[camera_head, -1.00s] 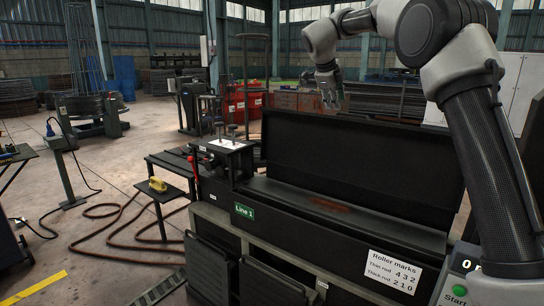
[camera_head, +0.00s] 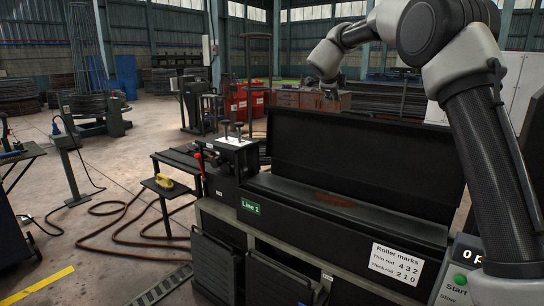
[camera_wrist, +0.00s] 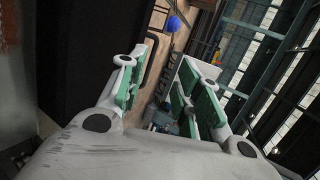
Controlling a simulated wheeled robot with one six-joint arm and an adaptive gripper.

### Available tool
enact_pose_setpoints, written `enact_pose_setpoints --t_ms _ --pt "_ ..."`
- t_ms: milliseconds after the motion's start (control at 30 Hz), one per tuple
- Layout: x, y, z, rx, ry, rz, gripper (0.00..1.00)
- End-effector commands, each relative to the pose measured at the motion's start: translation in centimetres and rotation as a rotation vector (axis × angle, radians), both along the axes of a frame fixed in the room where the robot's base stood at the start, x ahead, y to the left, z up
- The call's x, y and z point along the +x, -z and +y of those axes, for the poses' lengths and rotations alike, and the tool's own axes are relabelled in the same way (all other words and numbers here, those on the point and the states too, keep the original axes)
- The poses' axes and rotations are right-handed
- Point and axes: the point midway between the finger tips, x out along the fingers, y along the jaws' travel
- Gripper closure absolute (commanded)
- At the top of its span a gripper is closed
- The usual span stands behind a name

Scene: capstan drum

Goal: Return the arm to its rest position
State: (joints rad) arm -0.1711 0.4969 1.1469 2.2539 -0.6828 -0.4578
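My arm is raised at the right of the head view and bends over to the left. My gripper (camera_head: 331,92) hangs at its end, above and behind the dark capstan machine (camera_head: 350,212), small and partly hidden by its own wrist. In the wrist view my gripper (camera_wrist: 166,88) shows two grey fingers with green pads, spread apart with nothing between them. Floor and distant objects show through the gap.
The machine's raised dark cover (camera_head: 365,160) stands below the gripper. A yellow object (camera_head: 164,181) lies on a small side shelf. A brown hose (camera_head: 110,232) lies on the floor at the left. Red bins (camera_head: 243,104) stand farther back.

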Motion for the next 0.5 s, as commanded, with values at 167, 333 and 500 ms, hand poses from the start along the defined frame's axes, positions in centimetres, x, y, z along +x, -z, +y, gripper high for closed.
enact_pose_setpoints --t_ms 167,333,500 --pt "0.2 -0.6 0.8 -0.169 -0.222 -0.117 0.66" --pt "-4.8 -0.4 3.8 -0.381 -0.638 -0.159 0.66" --pt "-17.3 4.1 5.1 -0.558 -1.128 0.005 0.66"
